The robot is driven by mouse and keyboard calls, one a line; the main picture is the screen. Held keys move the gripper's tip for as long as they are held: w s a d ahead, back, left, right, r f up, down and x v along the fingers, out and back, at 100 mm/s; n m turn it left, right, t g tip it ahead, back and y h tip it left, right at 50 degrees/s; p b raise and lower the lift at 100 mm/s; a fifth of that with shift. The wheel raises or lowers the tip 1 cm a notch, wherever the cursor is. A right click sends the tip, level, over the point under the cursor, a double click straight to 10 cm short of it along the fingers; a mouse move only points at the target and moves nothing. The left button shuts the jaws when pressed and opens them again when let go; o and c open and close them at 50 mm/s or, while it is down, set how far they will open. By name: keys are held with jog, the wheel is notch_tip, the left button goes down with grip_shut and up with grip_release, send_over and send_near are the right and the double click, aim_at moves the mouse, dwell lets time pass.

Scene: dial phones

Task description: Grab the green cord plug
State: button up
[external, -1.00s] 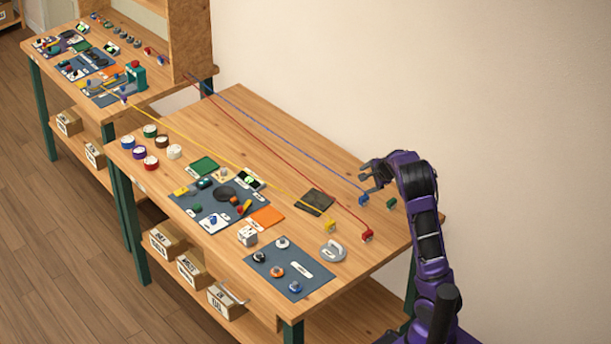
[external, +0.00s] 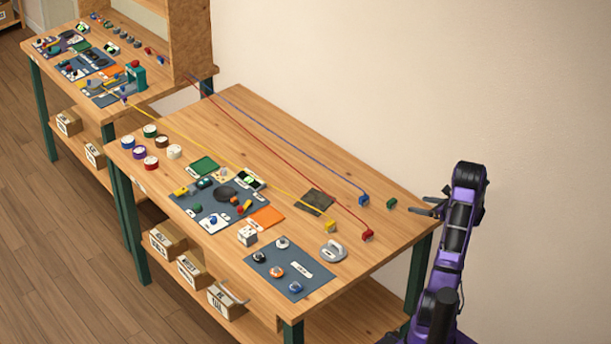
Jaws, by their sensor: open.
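A small green plug (external: 391,204) lies on the near table close to its right edge. No cord shows running from it. My gripper (external: 427,208) is at the table's right edge, a little to the right of the green plug and apart from it. Its fingers are open, with nothing seen between them. The blue plug (external: 363,200) sits just left of the green one, with a blue cord running back to the far table. The red plug (external: 367,235) and the yellow plug (external: 331,226) lie further forward on their own cords.
Blue-grey mats (external: 310,268) hold several small parts. The wall (external: 440,80) rises behind the table. The tabletop around the green plug is mostly clear.

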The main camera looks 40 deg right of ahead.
aim_at(390, 200)
jog(key=x, duration=1.2)
jog(key=shift+a+f+b, duration=0.1)
jog(key=shift+f+b, duration=0.05)
jog(key=shift+b, duration=0.25)
jog(key=x, duration=0.5)
jog(key=shift+s+a+f, duration=0.1)
jog(key=shift+f, duration=0.15)
grip_shut()
